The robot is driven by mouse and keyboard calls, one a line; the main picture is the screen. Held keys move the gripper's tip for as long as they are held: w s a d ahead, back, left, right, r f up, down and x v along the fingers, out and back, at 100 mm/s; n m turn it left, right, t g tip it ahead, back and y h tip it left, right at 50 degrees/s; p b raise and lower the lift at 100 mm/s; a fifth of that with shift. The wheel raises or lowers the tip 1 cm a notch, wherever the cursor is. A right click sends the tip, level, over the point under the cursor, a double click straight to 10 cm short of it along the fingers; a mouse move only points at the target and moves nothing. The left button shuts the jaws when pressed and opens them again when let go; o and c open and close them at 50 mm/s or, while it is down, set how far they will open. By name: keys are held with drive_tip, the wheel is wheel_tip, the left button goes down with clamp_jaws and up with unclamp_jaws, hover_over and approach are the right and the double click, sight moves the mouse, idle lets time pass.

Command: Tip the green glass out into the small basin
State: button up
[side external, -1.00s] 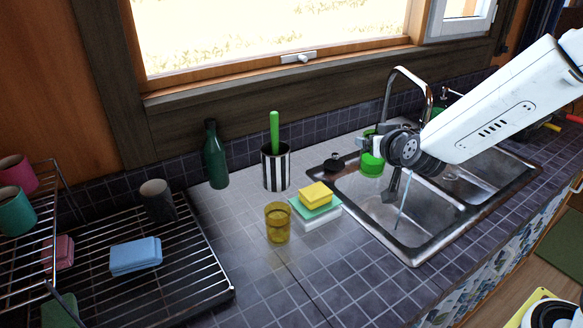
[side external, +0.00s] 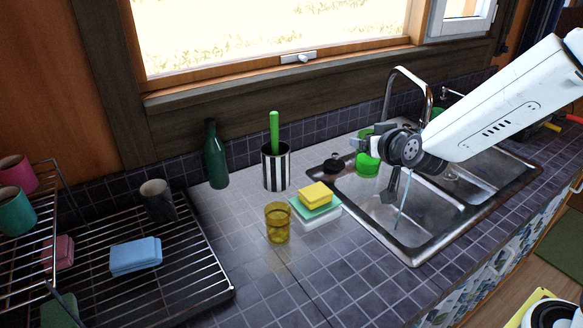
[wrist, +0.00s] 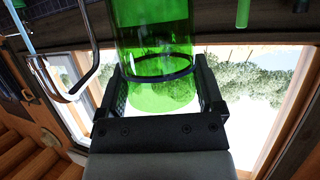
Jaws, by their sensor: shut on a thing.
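My gripper (side external: 358,151) is shut on the green glass (side external: 366,164), which looks upright above the back left part of the sink in the side view. In the wrist view the glass (wrist: 152,30) stands between the two fingers of my gripper (wrist: 158,75), with a dark ring around it. I cannot tell how much liquid it holds. The sink has a left basin (side external: 385,212) under my arm and a right basin (side external: 500,170) partly hidden by it. Which one is smaller is hard to tell.
A curved tap (side external: 392,80) stands behind the sink, and a thin stream falls into the left basin. A yellow glass (side external: 278,224), stacked sponges (side external: 316,197), a striped cup (side external: 276,168) and a dark green bottle (side external: 215,158) stand left of the sink.

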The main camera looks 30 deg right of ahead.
drive_tip(key=w+d+f, duration=0.1)
drive_tip(key=d+f, duration=0.4)
drive_tip(key=d, duration=0.9)
drive_tip(key=s+d+f, duration=0.6)
drive_tip(key=d+f, duration=0.3)
drive_tip(key=d, duration=0.3)
drive_tip(key=shift+d, duration=0.2)
drive_tip(key=shift+w, duration=0.1)
drive_tip(key=w+a+n+h, duration=0.2)
drive_tip(key=a+n+h, duration=0.2)
drive_tip(key=a+n, duration=0.1)
drive_tip(key=shift+a+f+n, duration=0.2)
drive_tip(key=shift+a+n, duration=0.2)
drive_tip(key=shift+a, duration=0.35)
drive_tip(key=shift+a+f+n+h, duration=0.25)
drive_tip(key=shift+f+n+h, duration=0.25)
drive_tip(key=shift+f+n, duration=0.3)
idle(0.8)
drive_tip(key=shift+w+a+r+n+h, duration=0.15)
drive_tip(key=shift+r+n+h, duration=0.2)
drive_tip(key=shift+n, duration=0.45)
idle(0.4)
